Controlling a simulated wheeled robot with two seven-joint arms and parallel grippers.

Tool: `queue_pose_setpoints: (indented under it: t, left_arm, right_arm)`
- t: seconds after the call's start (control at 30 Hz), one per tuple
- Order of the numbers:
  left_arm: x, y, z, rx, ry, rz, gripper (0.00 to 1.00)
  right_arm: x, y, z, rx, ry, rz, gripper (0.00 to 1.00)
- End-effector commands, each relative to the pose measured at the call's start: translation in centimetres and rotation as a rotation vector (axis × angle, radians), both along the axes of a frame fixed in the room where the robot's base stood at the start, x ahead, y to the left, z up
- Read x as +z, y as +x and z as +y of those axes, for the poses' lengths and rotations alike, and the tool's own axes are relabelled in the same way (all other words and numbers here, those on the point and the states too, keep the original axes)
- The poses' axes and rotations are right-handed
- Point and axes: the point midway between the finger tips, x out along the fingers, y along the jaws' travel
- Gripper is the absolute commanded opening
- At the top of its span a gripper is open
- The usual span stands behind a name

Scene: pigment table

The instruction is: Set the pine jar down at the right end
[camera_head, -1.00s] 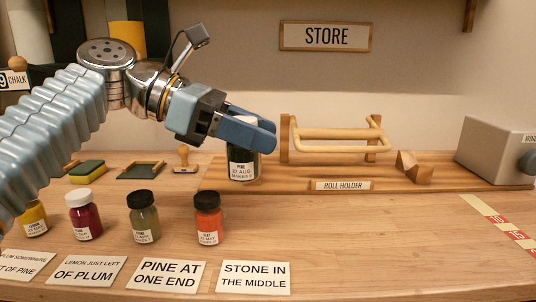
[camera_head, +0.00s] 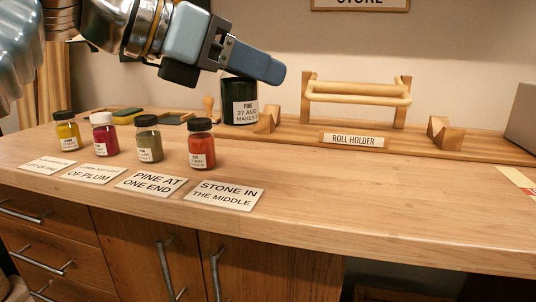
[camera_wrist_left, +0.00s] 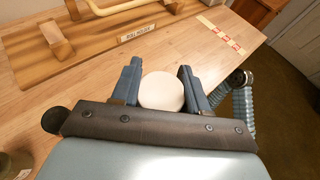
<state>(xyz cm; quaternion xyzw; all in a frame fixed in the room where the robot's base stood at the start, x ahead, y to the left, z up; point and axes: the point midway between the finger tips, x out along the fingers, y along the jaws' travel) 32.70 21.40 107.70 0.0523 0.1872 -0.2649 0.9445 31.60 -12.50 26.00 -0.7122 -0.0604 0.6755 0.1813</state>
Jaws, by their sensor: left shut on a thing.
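My left gripper (camera_head: 262,66) is shut on the dark green pine jar (camera_head: 232,112), whose label reads PINE. The fingers hide its top in the head view; in the wrist view a pale round lid (camera_wrist_left: 161,91) sits between the left fingertips (camera_wrist_left: 158,80). The jar is upright, behind and right of the row; I cannot tell whether its base touches anything. The row on the table runs left to right: yellow jar (camera_head: 67,130), plum jar with white lid (camera_head: 104,138), olive jar (camera_head: 149,143), orange-red jar (camera_head: 202,147). My right gripper is not in view.
Cards (camera_head: 225,194) lie in front of the row, among them PINE AT ONE END and STONE IN THE MIDDLE. A wooden roll holder (camera_head: 354,140) stands behind. A grey box (camera_head: 522,116) is at far right. The table right of the orange-red jar is clear.

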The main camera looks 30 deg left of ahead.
Motion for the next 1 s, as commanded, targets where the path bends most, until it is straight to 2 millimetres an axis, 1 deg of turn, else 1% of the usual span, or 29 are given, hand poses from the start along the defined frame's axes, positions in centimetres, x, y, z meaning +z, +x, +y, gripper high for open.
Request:
queue_pose_setpoints:
  t: [0.03, 0.13, 0.2, 0.3, 0.47, 0.57, 0.67, 0.7, 0.8, 1.0]
  left_arm:
    - [-1.1, 1.5, 0.3, -0.002, -0.002, 0.005, 0.1]
    - [-2.2, 4.2, 0.9, -0.002, -0.002, 0.003, 0.1]
    - [-4.0, 5.2, 1.1, -0.002, 0.0, 0.002, 0.1]
    - [-5.2, 6.3, 1.4, -0.002, 0.0, 0.001, 0.1]
    - [-5.9, 7.1, 1.5, -0.002, 0.0, 0.0, 0.1]
    - [-6.7, 7.7, 1.6, -0.002, 0.0, 0.0, 0.1]
    - [-8.3, 8.7, 1.9, -0.003, -0.001, 0.003, 0.1]
    - [-9.3, 8.7, 1.9, -0.002, 0.0, 0.001, 0.1]
    - [-10.8, 8.6, 1.8, -0.002, 0.002, -0.001, 0.1]
    - [-10.7, 8.6, 1.8, -0.003, 0.001, -0.001, 0.1]
  right_arm:
    - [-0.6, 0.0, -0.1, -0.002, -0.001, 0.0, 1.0]
    - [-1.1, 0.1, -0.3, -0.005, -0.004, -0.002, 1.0]
    - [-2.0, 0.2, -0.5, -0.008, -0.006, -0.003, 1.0]
    - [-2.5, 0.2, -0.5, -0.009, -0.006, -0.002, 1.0]
    - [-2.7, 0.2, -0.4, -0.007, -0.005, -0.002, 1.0]
    - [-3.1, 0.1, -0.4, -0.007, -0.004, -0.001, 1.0]
    - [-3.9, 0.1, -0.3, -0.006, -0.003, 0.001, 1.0]
    - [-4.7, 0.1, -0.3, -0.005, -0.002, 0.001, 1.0]
    - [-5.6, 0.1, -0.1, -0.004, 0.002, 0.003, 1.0]
    - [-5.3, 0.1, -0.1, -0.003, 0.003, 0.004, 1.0]
